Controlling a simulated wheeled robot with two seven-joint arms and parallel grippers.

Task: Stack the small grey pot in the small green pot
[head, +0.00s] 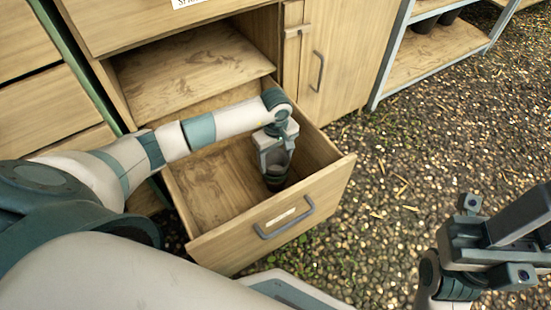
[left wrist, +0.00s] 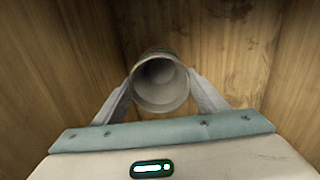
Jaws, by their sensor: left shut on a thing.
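My left gripper (head: 276,158) points down inside the open drawer (head: 210,190). Its two fingers are shut on a small grey pot (left wrist: 160,82), one finger on each side. In the left wrist view the pot's round open mouth faces the camera and looks empty. In the head view the pot (head: 275,171) shows as a dark shape under the gripper, low in the drawer; I cannot tell whether it touches the floor. I cannot make out a separate green pot in either view. My right gripper (head: 492,240) is at the lower right, over gravel; its jaw state is unclear.
The wooden cabinet has an open compartment (head: 190,70) above the drawer and a closed door (head: 325,60) on the right. The drawer front (head: 285,222) has a grey handle. Dark pots (head: 424,23) stand on a shelf at the top right. Gravel ground lies clear between.

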